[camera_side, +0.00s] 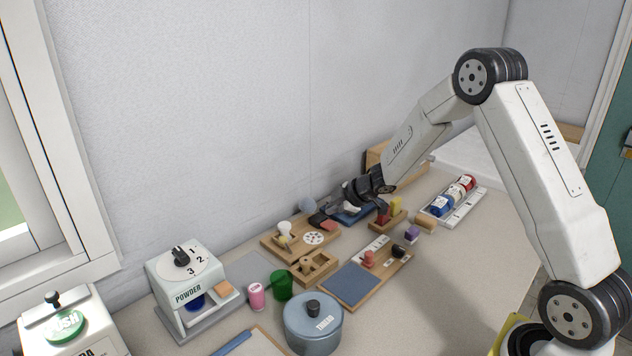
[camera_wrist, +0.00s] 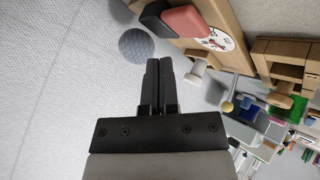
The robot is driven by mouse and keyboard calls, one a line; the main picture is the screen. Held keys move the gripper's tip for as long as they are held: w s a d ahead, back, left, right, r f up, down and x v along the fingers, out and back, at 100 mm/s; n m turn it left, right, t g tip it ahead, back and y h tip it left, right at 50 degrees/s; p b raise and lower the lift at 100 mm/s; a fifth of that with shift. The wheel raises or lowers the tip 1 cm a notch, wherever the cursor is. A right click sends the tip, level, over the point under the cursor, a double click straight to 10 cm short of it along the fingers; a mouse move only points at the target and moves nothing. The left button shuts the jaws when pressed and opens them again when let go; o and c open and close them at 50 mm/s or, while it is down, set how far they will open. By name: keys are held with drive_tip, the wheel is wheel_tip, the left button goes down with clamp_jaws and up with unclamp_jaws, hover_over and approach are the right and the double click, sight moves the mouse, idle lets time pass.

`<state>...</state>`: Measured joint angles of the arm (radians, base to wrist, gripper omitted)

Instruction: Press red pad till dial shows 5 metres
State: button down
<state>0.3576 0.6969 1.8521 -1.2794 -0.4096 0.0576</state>
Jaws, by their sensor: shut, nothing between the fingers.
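The red pad (camera_side: 329,226) sits at the right end of a wooden board (camera_side: 270,243). In the wrist view the red pad (camera_wrist: 186,21) lies beside a black block (camera_wrist: 155,14). The round white dial (camera_side: 314,238) is on the same board, and it also shows in the wrist view (camera_wrist: 222,40). Its marks are too small to read. My gripper (camera_wrist: 160,62) is shut and empty, fingertips together. In the wrist view the tips appear apart from the red pad. In the side view the dark gripper is by the board's right end; its exact height is unclear.
A grey ball (camera_side: 307,204) lies by the wall near the board. A wooden block holder (camera_side: 392,219), a blue-topped board (camera_side: 351,284), a green cup (camera_side: 281,285) and a lidded pot (camera_side: 313,325) stand nearby. Bare counter lies at the right front.

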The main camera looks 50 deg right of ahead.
sight(327, 222)
drive_tip(key=shift+f, duration=0.7)
drive_tip(key=shift+f, duration=1.15)
idle(3.2)
drive_tip(key=shift+r, duration=1.15)
drive_tip(key=shift+r, duration=0.1)
drive_tip(key=shift+r, duration=2.4)
